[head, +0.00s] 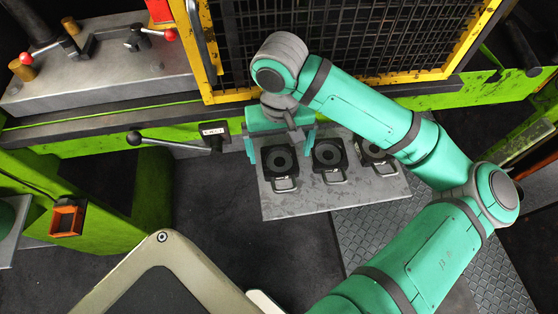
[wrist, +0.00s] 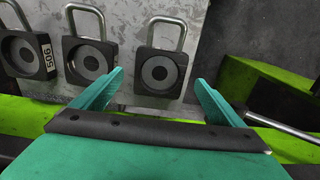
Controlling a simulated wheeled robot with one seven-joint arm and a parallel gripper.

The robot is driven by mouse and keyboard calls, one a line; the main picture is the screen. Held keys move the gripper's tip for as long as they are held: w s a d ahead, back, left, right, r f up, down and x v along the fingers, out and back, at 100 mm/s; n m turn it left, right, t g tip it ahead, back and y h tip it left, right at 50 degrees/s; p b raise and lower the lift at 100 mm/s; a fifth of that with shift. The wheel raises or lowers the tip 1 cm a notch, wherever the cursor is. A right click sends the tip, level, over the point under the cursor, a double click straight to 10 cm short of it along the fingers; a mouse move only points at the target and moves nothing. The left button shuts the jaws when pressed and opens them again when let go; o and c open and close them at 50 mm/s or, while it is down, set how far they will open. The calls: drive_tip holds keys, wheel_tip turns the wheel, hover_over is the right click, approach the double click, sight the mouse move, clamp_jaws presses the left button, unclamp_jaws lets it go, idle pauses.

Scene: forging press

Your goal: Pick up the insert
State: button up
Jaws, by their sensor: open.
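Several black square inserts, each with a round ring face and a metal loop handle, lie in a row on a grey metal plate (head: 330,200). The left insert (head: 279,162) is nearest my gripper (head: 281,148); the middle insert (head: 329,160) and right insert (head: 376,158) sit beside it, the right one partly covered by my arm. In the wrist view, my gripper (wrist: 159,90) is open and empty. The nearest insert (wrist: 163,72) appears between its fingertips, its handle pointing away. I cannot tell how high the fingers are above it.
A yellow-framed mesh guard (head: 330,40) stands behind the plate, above a green press beam (head: 90,140). A black-handled lever (head: 165,142) sticks out left of the plate; its rod (wrist: 285,125) shows right of the fingers in the wrist view.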

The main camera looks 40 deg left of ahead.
sight(280, 163)
drive_tip(key=shift+s+d+f, duration=0.1)
drive_tip(key=shift+d+f, duration=0.05)
drive_tip(key=shift+f, duration=1.45)
drive_tip(key=c, duration=2.2)
drive_tip(key=shift+o, duration=0.2)
drive_tip(key=shift+r, duration=0.15)
drive_tip(key=shift+r, duration=0.55)
wheel_tip(280, 163, up, 2)
drive_tip(key=shift+r, duration=0.15)
drive_tip(key=s+a+r, duration=0.1)
drive_tip(key=s+r, duration=0.8)
drive_tip(key=s, duration=0.4)
drive_tip(key=shift+s+a+r, duration=0.2)
drive_tip(key=shift+s+a, duration=0.1)
drive_tip(key=shift+a, duration=0.05)
